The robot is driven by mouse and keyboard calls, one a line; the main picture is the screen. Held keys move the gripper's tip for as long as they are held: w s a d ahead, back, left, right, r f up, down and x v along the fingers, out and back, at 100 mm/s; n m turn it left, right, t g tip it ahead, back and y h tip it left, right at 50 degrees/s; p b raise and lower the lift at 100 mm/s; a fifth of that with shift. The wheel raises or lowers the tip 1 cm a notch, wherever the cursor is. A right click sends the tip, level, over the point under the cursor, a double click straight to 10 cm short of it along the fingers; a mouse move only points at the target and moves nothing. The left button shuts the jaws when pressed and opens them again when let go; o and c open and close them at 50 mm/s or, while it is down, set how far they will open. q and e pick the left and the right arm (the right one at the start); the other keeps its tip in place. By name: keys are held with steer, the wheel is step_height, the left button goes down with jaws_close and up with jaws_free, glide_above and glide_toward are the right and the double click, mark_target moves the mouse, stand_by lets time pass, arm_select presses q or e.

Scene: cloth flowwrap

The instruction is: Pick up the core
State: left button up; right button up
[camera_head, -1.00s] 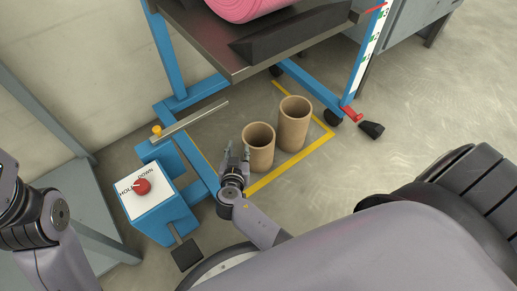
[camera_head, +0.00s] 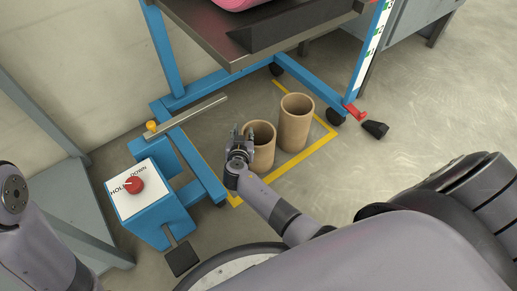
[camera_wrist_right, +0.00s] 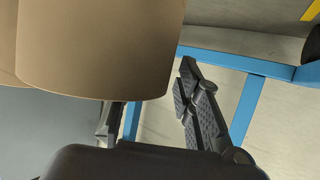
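Two brown cardboard cores stand upright on the floor: a nearer one (camera_head: 262,150) and a farther, taller-looking one (camera_head: 295,123). My right gripper (camera_head: 242,135) is open at the left side of the nearer core, with its fingers pointing up by the rim. In the right wrist view a core (camera_wrist_right: 100,45) fills the upper left, close to the open right gripper (camera_wrist_right: 150,110). One finger stands clear to its right; the other's tip is hidden by the core. I cannot tell whether they touch. My left gripper is out of view; only its arm shows at the left edge.
Yellow tape (camera_head: 310,152) marks the floor around the cores. A blue-framed cart (camera_head: 175,60) with a metal tray and a pink roll (camera_head: 236,3) stands behind. A blue hold-down box (camera_head: 150,200) with a red knob is at left.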

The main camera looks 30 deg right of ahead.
steer(key=shift+c, duration=0.4)
jaws_close()
stand_by(0.6)
